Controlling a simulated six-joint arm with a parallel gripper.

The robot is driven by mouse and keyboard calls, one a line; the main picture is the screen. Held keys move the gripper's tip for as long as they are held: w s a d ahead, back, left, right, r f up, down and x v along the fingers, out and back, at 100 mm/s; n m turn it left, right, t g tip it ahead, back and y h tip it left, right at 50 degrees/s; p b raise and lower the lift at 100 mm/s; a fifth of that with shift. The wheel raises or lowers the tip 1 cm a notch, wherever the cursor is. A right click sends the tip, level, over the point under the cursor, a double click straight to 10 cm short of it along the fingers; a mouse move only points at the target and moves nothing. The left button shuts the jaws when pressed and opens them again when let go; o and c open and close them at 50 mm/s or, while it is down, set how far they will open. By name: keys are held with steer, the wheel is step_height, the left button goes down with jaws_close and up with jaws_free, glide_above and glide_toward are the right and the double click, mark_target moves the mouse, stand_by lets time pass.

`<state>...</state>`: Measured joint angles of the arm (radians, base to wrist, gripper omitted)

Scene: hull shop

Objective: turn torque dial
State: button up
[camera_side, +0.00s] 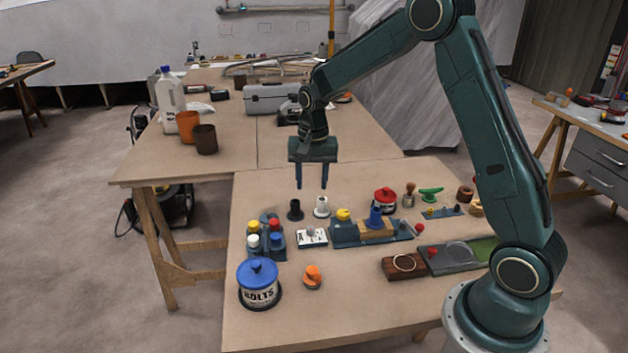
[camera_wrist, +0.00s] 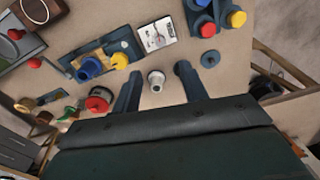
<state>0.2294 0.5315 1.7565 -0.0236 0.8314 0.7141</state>
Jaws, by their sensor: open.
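The torque dial appears to be the small white plate with a grey knob and dark markings (camera_side: 312,237), lying on the front table. It also shows in the wrist view (camera_wrist: 157,34), beyond my fingertips. The knob's exact setting is too small to read. My gripper (camera_side: 312,187) is open and empty, pointing down above the table, behind the dial in the side view. In the wrist view its two fingers (camera_wrist: 160,72) stand apart, with a white cylindrical piece (camera_wrist: 156,80) seen between them. The dial is apart from both fingers.
A black cylindrical piece (camera_side: 295,210) stands beside the white one. A blue block with a yellow knob (camera_side: 343,216) is right of the dial; colored-capped bottles (camera_side: 254,243) are left. A blue-lidded BOLTS tin (camera_side: 260,284) and orange knob (camera_side: 312,277) stand in front.

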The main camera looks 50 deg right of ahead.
mark_target(310, 228)
steer(key=shift+w+d+f, duration=0.15)
steer(key=shift+f, duration=0.25)
steer(key=shift+f, duration=0.15)
step_height(310, 228, down, 14)
steer(key=shift+w+r, duration=0.15)
steer(key=shift+r, duration=0.1)
stand_by(0.3)
jaws_close()
